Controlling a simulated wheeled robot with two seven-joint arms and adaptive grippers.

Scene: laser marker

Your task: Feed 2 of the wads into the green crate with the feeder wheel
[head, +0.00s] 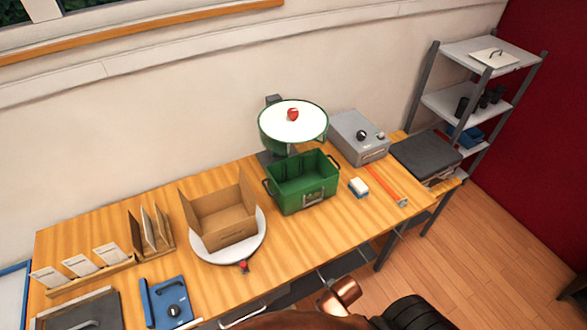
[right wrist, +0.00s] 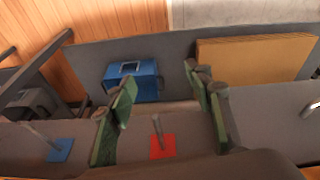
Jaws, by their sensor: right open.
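The green crate (head: 302,190) stands open-topped on the wooden table, with a pale label on its front. The feeder wheel (head: 292,122) stands just behind it, a round green-rimmed drum with a white top and a red knob (head: 292,114). No wads can be made out, and the crate's floor is mostly in shadow. My right gripper (right wrist: 162,106) is open with nothing between its green-padded fingers in the right wrist view. It is over grey surfaces away from the crate. My left gripper is not in view.
A cardboard box (head: 222,213) on a white turntable stands left of the crate. A grey control box (head: 357,139), a small white-and-blue block (head: 358,187) and an orange strip (head: 386,184) lie to the right. A blue case (right wrist: 131,82) and a red square (right wrist: 163,147) show near the right gripper.

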